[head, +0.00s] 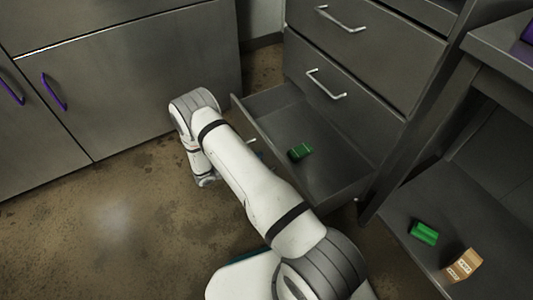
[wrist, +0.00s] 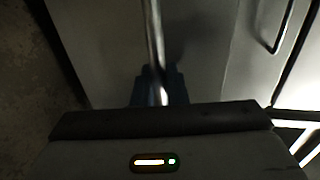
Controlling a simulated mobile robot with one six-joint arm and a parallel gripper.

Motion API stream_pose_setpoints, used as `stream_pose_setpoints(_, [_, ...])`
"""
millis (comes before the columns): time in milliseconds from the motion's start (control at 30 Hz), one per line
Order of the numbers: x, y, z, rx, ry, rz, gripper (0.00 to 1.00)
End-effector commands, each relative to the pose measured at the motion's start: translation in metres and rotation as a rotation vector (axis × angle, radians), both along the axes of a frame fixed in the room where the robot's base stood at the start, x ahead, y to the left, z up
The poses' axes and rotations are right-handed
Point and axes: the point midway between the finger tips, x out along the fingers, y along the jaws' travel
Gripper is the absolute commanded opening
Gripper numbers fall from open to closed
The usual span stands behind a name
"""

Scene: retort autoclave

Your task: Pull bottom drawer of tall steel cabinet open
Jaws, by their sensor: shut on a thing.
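The tall steel cabinet (head: 355,62) stands at the upper right of the head view, with grey drawer fronts and pale bar handles. Its bottom drawer (head: 335,172) is pulled out, and its inside is visible. A small green object (head: 300,151) lies in it. In the wrist view, the metal bar handle (wrist: 154,35) runs down between the dark bluish fingers of my gripper (wrist: 160,88), which is shut on it. The grey front (wrist: 100,45) lies behind the handle.
Low steel cupboards with purple handles (head: 54,92) stand at the left. An open shelf unit at the right holds a green object (head: 424,233) and a tan box (head: 463,265). The brown floor (head: 110,215) at the lower left is clear.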

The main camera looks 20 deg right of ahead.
Motion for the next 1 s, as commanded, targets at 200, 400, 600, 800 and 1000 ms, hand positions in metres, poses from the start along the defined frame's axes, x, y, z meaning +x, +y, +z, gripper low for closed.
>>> stream_pose_setpoints(200, [-0.002,0.019,-0.001,0.002,-0.001,0.012,0.0])
stream_pose_setpoints(400, [-0.002,0.021,-0.001,0.002,0.0,0.012,0.0])
stream_pose_setpoints(600, [-0.003,0.021,-0.001,0.002,0.0,0.011,0.0])
stream_pose_setpoints(800, [-0.003,0.021,-0.001,0.001,0.001,0.01,0.27])
stream_pose_setpoints(1000, [-0.003,0.021,0.0,0.001,0.0,0.01,0.29])
